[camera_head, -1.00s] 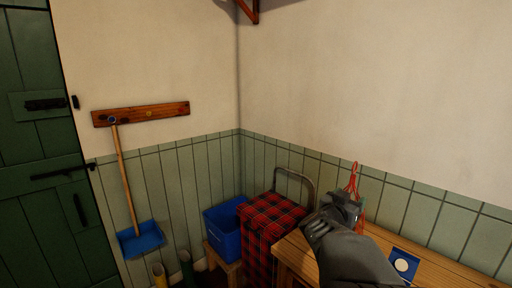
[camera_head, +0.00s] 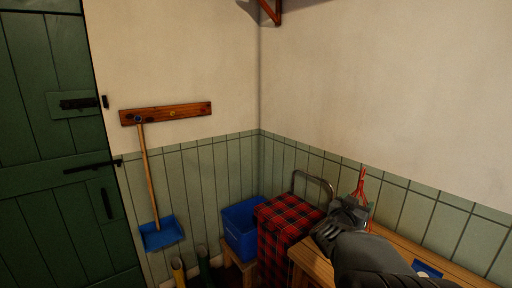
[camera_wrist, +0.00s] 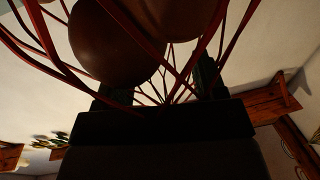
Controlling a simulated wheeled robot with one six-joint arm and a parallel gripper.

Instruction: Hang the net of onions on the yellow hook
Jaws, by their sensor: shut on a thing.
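My gripper (camera_head: 350,208) is shut on the net of onions, above the wooden bench at the lower right. The red net (camera_head: 362,184) shows past the gripper in the head view, its top gathered to a point; my gripper hides most of the rest. In the wrist view, red net strands (camera_wrist: 226,30) and brown onions (camera_wrist: 112,45) fill the upper part, close to the dark fingers (camera_wrist: 160,92). The yellow hook (camera_head: 172,114) is a small round spot on the wooden rail (camera_head: 190,110) on the left wall, well away from my gripper. It looks bare.
A long-handled blue dustpan (camera_head: 162,234) hangs from the rail's left end. Below are boots (camera_head: 179,270), a blue crate (camera_head: 241,232) on a stool and a red tartan trolley (camera_head: 288,217). The wooden bench (camera_head: 310,262) stands at right, a green door (camera_head: 45,150) at left.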

